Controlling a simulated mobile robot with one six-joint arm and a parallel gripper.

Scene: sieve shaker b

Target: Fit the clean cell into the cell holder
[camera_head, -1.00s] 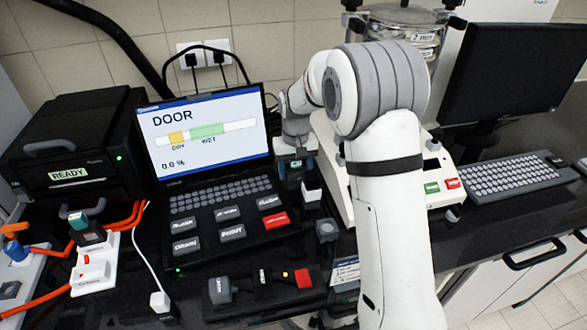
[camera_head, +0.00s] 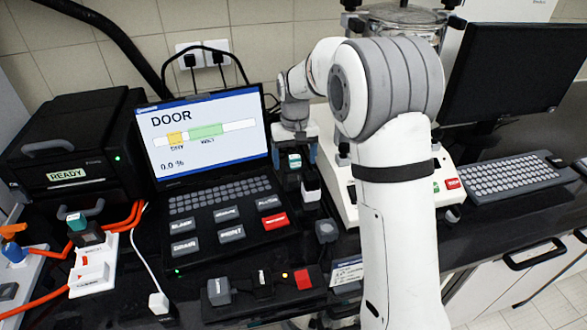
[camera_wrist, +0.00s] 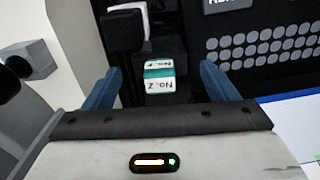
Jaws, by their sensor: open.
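A small cell with a teal body and a white label reading "No. 2" (camera_wrist: 160,80) stands in a dark block right of the laptop. It also shows in the head view (camera_head: 294,161). My gripper (camera_head: 294,152) is open over it, and in the wrist view its blue fingers (camera_wrist: 160,74) lie either side of the cell with a gap on both sides. A second teal-topped piece (camera_head: 76,221) stands in a dark socket on a white unit at the left. Which of these is the clean cell, and which seat is the cell holder, I cannot tell.
The laptop (camera_head: 210,128) shows "DOOR" and 0.0 %. A black box marked READY (camera_head: 68,175) is at the left. A low black fixture with a red block (camera_head: 303,279) lies at the front.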

